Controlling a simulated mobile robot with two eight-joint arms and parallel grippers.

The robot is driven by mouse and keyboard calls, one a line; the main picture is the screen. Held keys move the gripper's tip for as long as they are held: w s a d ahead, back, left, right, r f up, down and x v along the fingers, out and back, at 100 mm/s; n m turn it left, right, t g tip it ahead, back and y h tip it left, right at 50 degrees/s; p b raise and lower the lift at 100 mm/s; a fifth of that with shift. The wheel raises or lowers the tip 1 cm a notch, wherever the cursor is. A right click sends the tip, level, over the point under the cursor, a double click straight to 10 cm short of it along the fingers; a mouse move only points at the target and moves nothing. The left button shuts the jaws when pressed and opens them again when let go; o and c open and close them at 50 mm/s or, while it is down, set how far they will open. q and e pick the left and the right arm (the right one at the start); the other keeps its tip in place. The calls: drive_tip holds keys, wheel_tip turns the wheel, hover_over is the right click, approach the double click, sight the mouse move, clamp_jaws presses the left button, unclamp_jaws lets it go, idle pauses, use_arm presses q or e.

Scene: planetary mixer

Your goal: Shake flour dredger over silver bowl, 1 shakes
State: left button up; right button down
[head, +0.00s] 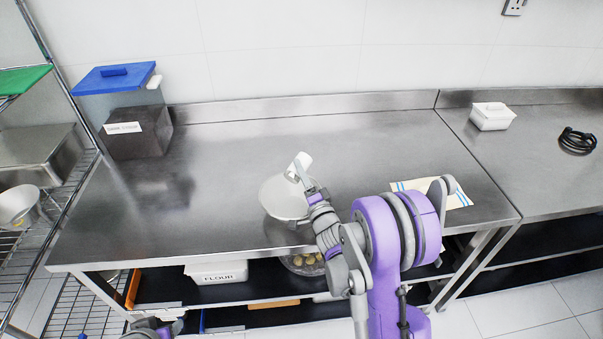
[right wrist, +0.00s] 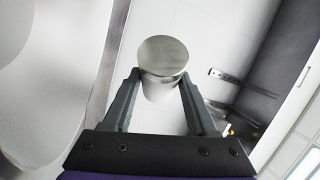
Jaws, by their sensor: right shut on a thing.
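The flour dredger (head: 299,166) is a small white cylinder, held tilted in the head view above the back right rim of the bowl. In the right wrist view the dredger (right wrist: 163,70) shows a round metallic end and a pale side between my fingers. My right gripper (head: 307,182) is shut on it; its two dark fingers flank it in the wrist view (right wrist: 160,95). The silver bowl (head: 279,198) stands near the table's front edge, partly hidden by my right gripper. The bowl also fills the left side of the wrist view (right wrist: 45,80). My left gripper (head: 150,328) barely shows at the bottom edge.
A blue-lidded bin (head: 125,115) stands at the table's back left. A white box (head: 491,116) and a black coiled cable (head: 577,141) are on the right counter. The table (head: 270,135) behind the bowl is clear.

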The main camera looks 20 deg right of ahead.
sight(301, 160)
drive_tip(key=shift+r, duration=0.1)
idle(0.4)
drive_tip(key=shift+r, duration=2.45)
drive_tip(key=shift+f, duration=0.1)
wheel_tip(301, 160, down, 5)
drive_tip(key=shift+f+b, duration=0.1)
drive_tip(key=shift+b, duration=0.5)
drive_tip(key=shift+s+r, duration=0.15)
drive_tip(key=shift+r, duration=0.05)
use_arm(q)
drive_tip(key=shift+s+f, duration=0.45)
drive_tip(key=shift+f, duration=0.35)
use_arm(e)
drive_tip(key=shift+w, duration=0.25)
use_arm(q)
drive_tip(key=shift+s, duration=0.1)
use_arm(e)
drive_tip(key=shift+s, duration=0.15)
